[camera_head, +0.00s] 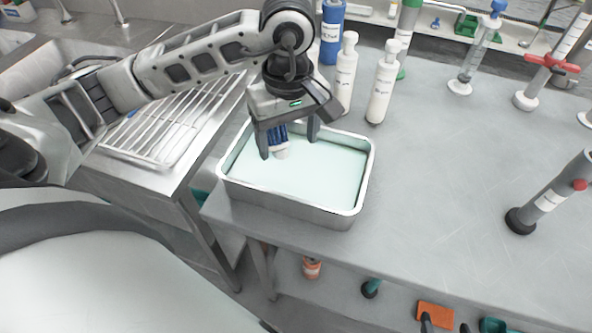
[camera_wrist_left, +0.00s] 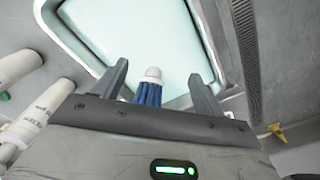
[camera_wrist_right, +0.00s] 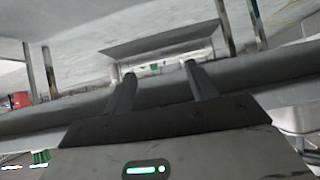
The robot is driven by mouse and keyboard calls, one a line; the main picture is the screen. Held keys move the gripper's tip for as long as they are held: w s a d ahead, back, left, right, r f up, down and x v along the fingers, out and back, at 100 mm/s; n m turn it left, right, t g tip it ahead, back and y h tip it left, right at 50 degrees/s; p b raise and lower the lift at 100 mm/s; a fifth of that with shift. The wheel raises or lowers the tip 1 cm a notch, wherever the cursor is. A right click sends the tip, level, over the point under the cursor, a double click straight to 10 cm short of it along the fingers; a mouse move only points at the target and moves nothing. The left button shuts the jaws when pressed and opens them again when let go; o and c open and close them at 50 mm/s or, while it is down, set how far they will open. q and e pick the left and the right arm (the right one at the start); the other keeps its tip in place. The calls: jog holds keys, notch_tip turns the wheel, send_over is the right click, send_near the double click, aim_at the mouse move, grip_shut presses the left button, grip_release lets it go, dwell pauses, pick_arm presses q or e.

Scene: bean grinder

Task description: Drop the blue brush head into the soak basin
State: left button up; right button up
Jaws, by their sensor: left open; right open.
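The blue brush head (camera_head: 278,137) has blue bristles and a white end, which points down toward the pale liquid in the head view. It also shows in the left wrist view (camera_wrist_left: 149,90). My left gripper (camera_head: 288,148) is over the steel soak basin (camera_head: 290,205), pointing down with its fingers apart. The brush head is between the fingers, with gaps on both sides in the left wrist view. I cannot tell whether it touches the liquid. My right gripper (camera_wrist_right: 161,75) is open and empty in its own wrist view, and outside the head view.
White bottles (camera_head: 381,85) and a blue bottle (camera_head: 331,30) stand just behind the basin. A wire drying rack (camera_head: 165,130) is on the left. A grey cylinder (camera_head: 550,195) stands at the right. The bench between it and the basin is clear.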

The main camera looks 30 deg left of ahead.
pick_arm(q)
notch_tip(320, 180, up, 16)
jog(key=p, duration=0.1)
jog(key=shift+f+p, duration=0.2)
jog(key=shift+p, duration=0.2)
pick_arm(e)
jog(key=shift+d+r, duration=0.1)
jog(key=shift+r, duration=0.35)
pick_arm(q)
jog(key=shift+w, duration=0.1)
pick_arm(e)
jog(key=shift+s, duration=0.1)
